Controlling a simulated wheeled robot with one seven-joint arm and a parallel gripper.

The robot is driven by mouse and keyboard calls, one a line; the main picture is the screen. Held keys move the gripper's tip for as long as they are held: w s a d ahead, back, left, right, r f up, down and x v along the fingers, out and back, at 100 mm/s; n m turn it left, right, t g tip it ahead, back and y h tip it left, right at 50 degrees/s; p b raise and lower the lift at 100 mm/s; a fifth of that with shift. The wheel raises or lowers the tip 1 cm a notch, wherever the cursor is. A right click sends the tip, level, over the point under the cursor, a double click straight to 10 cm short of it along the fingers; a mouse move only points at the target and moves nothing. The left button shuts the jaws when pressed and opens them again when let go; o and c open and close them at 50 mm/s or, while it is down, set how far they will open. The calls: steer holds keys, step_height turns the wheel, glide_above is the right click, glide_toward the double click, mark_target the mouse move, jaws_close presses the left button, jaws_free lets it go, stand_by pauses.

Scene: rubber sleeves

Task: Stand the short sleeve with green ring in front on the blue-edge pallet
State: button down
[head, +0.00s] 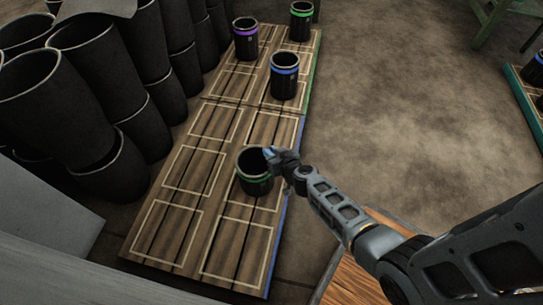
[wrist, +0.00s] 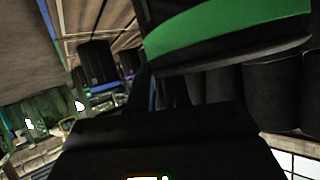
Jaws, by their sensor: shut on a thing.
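A short black sleeve with a green ring (head: 254,184) is upright over the right-hand side of the blue-edge pallet (head: 191,215), around its outlined middle square. My gripper (head: 274,157) is shut on the sleeve's wall at its right side. I cannot tell whether the sleeve's bottom touches the boards. In the wrist view the held sleeve's green ring (wrist: 225,32) fills the upper right, and my gripper (wrist: 165,90) is dark and partly hidden against it. The pallet's other outlined squares look empty.
Behind it, a green-edge pallet (head: 262,60) holds a purple-ring sleeve (head: 245,42), a blue-ring sleeve (head: 284,80) and another green-ring sleeve (head: 301,24). Large black sleeves (head: 60,110) crowd the left. Bare floor (head: 410,110) lies right. Another pallet (head: 523,100) stands at the right edge.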

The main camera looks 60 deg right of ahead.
steer(key=c, duration=1.1)
jaws_free()
steer(key=s+a+r+n+t+y+p, duration=0.1)
steer(key=s+a+r+p, duration=0.1)
steer(key=s+a+r, duration=0.7)
steer(key=s+a+r+n+p, duration=0.1)
steer(key=s+a+r+n, duration=0.1)
steer(key=s+a+r, duration=0.75)
steer(key=s+a+r+n+t+y, duration=0.1)
steer(key=s+r, duration=0.2)
steer(key=r, duration=0.4)
steer(key=s+a+r+n+y, duration=0.1)
steer(key=s+a+r+y, duration=0.1)
steer(key=s+r, duration=0.2)
steer(key=s+a+r+n+t+y, duration=0.1)
steer(key=s+r, duration=0.2)
steer(key=r, duration=0.6)
steer(key=shift+s+a+r+t, duration=0.15)
steer(key=shift+a+r+t, duration=0.15)
steer(key=shift+r, duration=0.05)
